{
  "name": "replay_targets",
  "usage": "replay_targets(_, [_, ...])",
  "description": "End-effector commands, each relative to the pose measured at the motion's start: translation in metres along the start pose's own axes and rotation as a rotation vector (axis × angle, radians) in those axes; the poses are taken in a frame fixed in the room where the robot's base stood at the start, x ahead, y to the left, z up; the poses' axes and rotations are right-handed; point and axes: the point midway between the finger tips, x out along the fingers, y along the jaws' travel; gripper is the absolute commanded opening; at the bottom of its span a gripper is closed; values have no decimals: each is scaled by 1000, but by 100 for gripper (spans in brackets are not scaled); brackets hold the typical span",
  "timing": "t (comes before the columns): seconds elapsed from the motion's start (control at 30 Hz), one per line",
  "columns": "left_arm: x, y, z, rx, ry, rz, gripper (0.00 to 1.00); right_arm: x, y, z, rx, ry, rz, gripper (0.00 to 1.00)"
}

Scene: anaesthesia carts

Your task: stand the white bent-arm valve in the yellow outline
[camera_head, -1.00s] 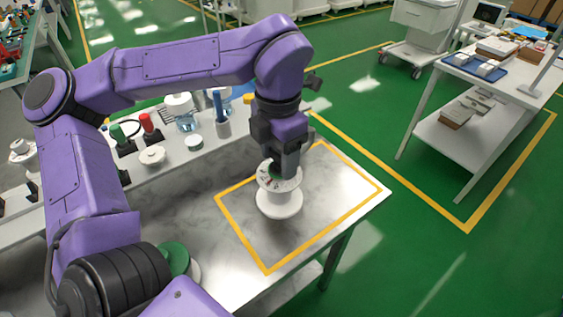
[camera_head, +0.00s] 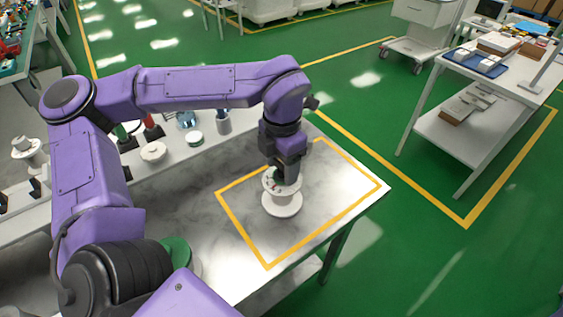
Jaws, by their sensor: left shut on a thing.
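My left gripper (camera_head: 287,176) points down over the marble-topped table. It is shut on the upper part of a white spool-shaped piece (camera_head: 282,205) with a wide round base and coloured marks near its top. The piece is upright inside the yellow outline (camera_head: 241,238), near its middle. Its base looks to be at the table surface, but I cannot tell if it touches. The fingers hide part of its top, and no bent arm shows on it. Another white piece (camera_head: 27,147) with a side projection stands at the far left; I cannot tell whether it is a valve.
A green disc (camera_head: 178,252) is beside my arm. The table's right edge lies close to the outline. The rest of the outline is clear.

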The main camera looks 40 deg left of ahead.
Motion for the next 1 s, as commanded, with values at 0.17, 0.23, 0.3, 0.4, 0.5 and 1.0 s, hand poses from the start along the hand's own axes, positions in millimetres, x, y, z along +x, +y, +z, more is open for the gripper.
replay_targets(0.17, [1,0,0,0,0,0,84,0,0,0,0,0,0,88])
replay_targets(0.23, [1,0,0,0,0,0,84,0,0,0,0,0,0,88])
replay_targets(0.3, [0,0,0,0,0,0,84,0,0,0,0,0,0,88])
replay_targets(0.4, [-2,0,0,0,0,0,84,-1,0,0,0,0,0,88])
replay_targets(0.5, [-13,0,1,1,-3,1,84,-1,0,0,0,0,0,88])
replay_targets(1.0, [-119,0,1,1,-2,3,84,0,0,0,0,0,0,88])
